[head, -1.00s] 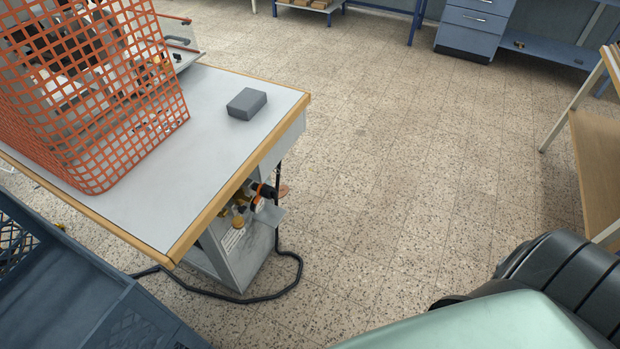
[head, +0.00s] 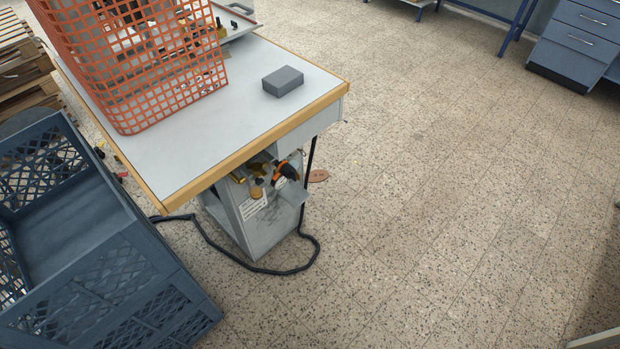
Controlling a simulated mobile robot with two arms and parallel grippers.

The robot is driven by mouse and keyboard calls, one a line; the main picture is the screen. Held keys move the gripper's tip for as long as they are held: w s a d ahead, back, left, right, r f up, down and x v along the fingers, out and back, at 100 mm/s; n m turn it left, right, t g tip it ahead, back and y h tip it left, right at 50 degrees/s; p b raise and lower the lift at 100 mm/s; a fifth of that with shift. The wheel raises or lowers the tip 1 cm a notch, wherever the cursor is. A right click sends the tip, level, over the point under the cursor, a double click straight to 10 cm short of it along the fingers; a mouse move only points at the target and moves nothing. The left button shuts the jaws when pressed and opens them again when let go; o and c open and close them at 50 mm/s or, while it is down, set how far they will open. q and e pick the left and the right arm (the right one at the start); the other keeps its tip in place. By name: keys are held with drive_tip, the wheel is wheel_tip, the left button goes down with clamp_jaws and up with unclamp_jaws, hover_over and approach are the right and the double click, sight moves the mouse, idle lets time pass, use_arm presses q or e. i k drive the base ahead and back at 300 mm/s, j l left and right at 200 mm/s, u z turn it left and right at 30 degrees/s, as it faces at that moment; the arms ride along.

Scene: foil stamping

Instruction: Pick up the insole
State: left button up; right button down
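A small flat reddish-brown piece (head: 318,175), which looks like the insole, lies on the speckled floor just right of the table's dark leg. Its left end is close to or partly behind that leg. Neither of my grippers is in view, so I cannot tell their state.
A grey-topped table (head: 195,150) with a wooden edge carries an orange mesh guard (head: 150,85) and a grey block (head: 283,81). A blue crate (head: 110,280) stands at lower left. A black cable (head: 235,265) lies by the machine base. The floor right of the table is clear.

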sight(316, 176)
drive_tip(key=z, duration=0.55)
drive_tip(key=i+l+z, duration=0.1)
drive_tip(key=i+z, duration=0.2)
drive_tip(key=i, duration=0.4)
drive_tip(key=i+z, duration=0.3)
drive_tip(key=i, duration=0.35)
drive_tip(key=i+l, duration=0.1)
drive_tip(key=i, duration=0.65)
drive_tip(key=i+u, duration=0.15)
drive_tip(key=i, duration=0.55)
drive_tip(key=i+j+u, duration=0.1)
drive_tip(key=i+u, duration=0.55)
drive_tip(key=u, duration=0.2)
drive_tip(key=i+l+u, duration=0.1)
drive_tip(key=i+u, duration=0.7)
drive_tip(key=i, duration=0.75)
drive_tip(key=i+u, duration=0.45)
drive_tip(key=i+l+u, duration=0.2)
drive_tip(key=u, duration=0.2)
drive_tip(key=i+l+u, duration=0.25)
drive_tip(key=u, duration=0.2)
